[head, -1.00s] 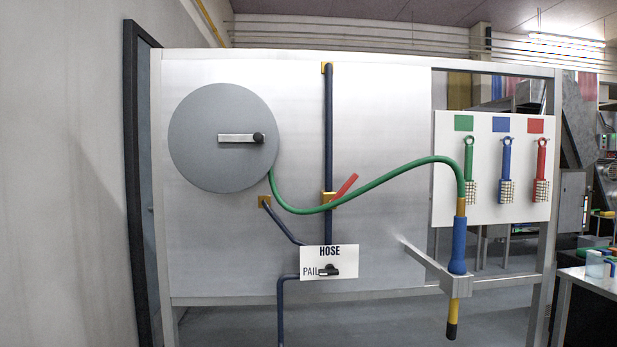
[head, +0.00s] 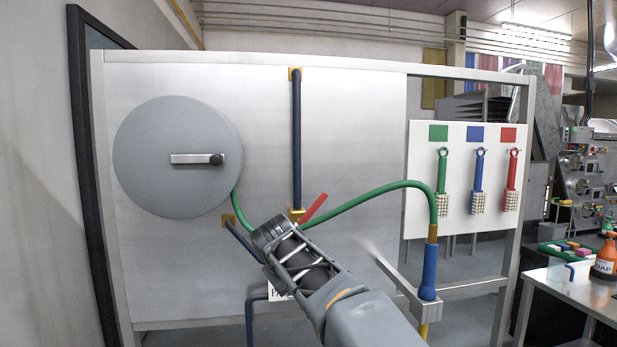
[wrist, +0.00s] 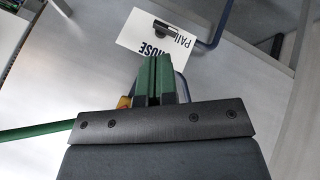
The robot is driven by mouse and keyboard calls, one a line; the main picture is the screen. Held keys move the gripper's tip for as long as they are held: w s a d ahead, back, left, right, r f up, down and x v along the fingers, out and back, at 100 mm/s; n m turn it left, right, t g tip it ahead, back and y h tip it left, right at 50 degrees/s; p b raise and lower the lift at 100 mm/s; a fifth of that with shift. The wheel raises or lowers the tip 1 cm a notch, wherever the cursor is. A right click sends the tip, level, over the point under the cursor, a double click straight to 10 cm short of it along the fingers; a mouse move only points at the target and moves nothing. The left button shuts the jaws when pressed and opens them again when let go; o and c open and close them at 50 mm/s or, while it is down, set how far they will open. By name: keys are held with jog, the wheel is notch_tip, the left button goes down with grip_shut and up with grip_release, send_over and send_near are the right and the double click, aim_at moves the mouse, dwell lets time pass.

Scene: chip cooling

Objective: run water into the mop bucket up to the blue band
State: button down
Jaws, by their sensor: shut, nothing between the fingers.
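The mop bucket and its blue band are in neither view. A white HOSE/PAIL sign (wrist: 135,38) with a small black selector knob (wrist: 166,27) shows upside down in the wrist view. In the head view my arm hides most of the sign, leaving a corner (head: 275,293). A red lever (head: 314,208) slants up to the right at the foot of the upright blue pipe (head: 297,140). My gripper (wrist: 155,62) is shut and empty, in front of the panel, its tips beside the sign in the wrist picture. I cannot tell whether it touches anything.
A green hose (head: 375,191) runs from the grey reel (head: 180,155) to a blue-handled nozzle (head: 429,272) in a metal bracket. A white board (head: 460,180) with green, blue and red brushes hangs at right. A table (head: 570,295) stands at lower right.

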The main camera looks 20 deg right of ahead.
jog(key=w+r+t+h+p, duration=0.15)
jog(key=w+r+p, duration=0.35)
jog(key=r, duration=0.6)
jog(key=w+r+t+h+p, duration=0.1)
jog(key=w+r+h+p, duration=0.2)
jog(key=w+r, duration=0.55)
jog(key=p, duration=0.1)
send_over(311, 209)
jog(key=a, duration=0.3)
jog(key=f, duration=0.2)
jog(key=shift+s+d+f+m+h+b, duration=0.15)
jog(key=shift+s+d+f+m+b, duration=0.05)
jog(key=shift+d+f+b, duration=0.4)
jog(key=shift+s+d+f+m+h+b, duration=0.1)
jog(key=shift+s+d+f+m+b, duration=0.1)
jog(key=shift+d+f+b, duration=0.35)
